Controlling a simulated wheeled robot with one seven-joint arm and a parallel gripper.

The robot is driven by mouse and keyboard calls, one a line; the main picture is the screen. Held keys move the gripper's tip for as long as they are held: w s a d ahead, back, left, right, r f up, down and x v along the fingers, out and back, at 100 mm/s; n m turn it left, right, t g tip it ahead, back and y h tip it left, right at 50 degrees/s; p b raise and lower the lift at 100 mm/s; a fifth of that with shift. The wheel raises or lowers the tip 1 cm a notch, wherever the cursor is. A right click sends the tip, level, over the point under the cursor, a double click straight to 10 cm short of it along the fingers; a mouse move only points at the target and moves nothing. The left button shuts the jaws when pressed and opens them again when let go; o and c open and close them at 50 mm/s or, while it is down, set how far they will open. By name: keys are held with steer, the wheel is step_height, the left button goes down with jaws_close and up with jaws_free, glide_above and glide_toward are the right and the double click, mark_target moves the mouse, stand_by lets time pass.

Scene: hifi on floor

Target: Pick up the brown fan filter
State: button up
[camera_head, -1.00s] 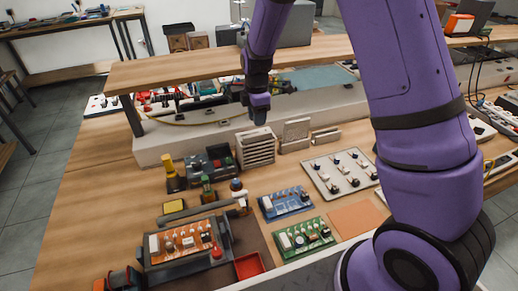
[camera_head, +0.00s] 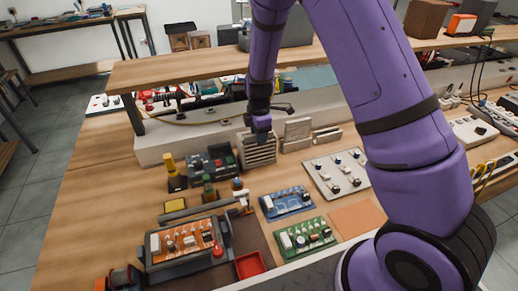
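A brown-beige slatted piece (camera_head: 258,153), which looks like the fan filter, stands upright on the wooden bench against the pale ledge. My purple gripper (camera_head: 261,130) points down at the top edge of this piece and covers part of it. Whether it touches the piece, and whether its fingers are open or shut, is too small to tell. A similar beige piece (camera_head: 297,134) stands just to the right of it.
The wooden shelf (camera_head: 190,72) runs above the back of the bench, behind my arm. A black device (camera_head: 208,162) stands close on the left. Blue (camera_head: 287,202) and green (camera_head: 304,238) circuit boards and a switch panel (camera_head: 338,174) lie in front.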

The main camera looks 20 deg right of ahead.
jaws_close()
steer(key=shift+r, duration=0.15)
step_height(320, 180, up, 25)
stand_by(1.8)
steer(key=shift+f, duration=0.2)
